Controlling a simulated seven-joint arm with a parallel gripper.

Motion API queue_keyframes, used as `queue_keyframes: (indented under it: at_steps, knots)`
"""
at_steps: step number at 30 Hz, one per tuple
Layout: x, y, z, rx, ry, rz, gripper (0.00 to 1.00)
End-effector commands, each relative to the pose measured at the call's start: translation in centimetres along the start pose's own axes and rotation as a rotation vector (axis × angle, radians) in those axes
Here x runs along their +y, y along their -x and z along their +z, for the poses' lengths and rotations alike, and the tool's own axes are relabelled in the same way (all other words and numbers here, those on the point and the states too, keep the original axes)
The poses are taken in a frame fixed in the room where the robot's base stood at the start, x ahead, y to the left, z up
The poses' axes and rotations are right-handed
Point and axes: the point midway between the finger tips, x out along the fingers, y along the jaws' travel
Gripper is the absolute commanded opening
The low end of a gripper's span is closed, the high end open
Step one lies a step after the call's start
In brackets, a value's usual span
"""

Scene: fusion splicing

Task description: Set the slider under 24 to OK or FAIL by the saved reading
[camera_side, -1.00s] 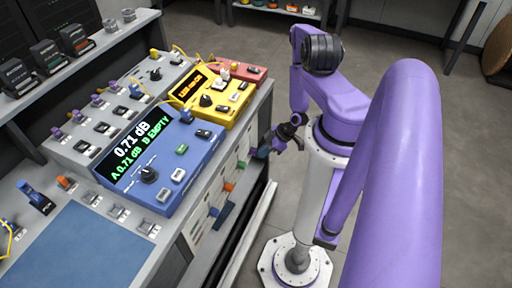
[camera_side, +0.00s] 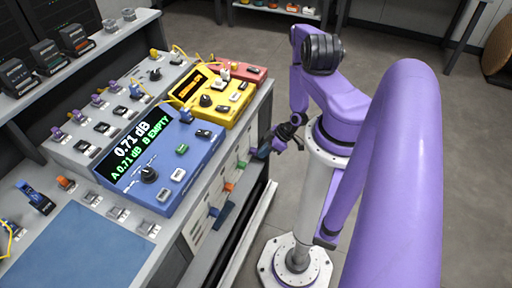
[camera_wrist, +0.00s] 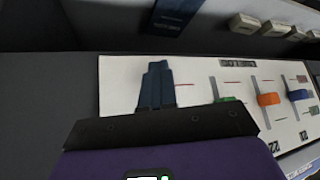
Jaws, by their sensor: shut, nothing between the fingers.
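The blue meter (camera_side: 160,165) on the bench shows "0.71 dB" with "A 0.71 dB B EMPTY" below. A white slider panel (camera_side: 205,222) is on the bench front, with green (camera_side: 241,164), orange (camera_side: 229,187) and blue (camera_side: 214,212) sliders. In the wrist view the panel (camera_wrist: 125,75) shows the green (camera_wrist: 228,99), orange (camera_wrist: 268,99) and blue (camera_wrist: 299,95) sliders, and a "22" label. No label reading 24 is legible; my fingers cover part of the panel. My gripper (camera_side: 264,150) is shut and empty in front of the panel's far end; its fingertips (camera_wrist: 156,68) show in the wrist view.
A yellow device (camera_side: 215,95) and a red one (camera_side: 245,72) stand behind the meter. A blue mat (camera_side: 75,245) lies on the near bench. A dark blue item with lettering (camera_wrist: 172,15) is beyond the panel.

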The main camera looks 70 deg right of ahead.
Motion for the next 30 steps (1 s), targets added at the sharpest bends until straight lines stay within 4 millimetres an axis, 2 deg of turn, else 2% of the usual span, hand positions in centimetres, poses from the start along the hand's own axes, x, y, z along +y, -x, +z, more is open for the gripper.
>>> queue_keyframes:
  at_steps: [1,30]
  knots:
    - [0.0,-0.5,-1.8,0.057,0.063,0.001,0.0]
    - [0.2,0.7,-2.6,0.058,0.066,0.006,0.0]
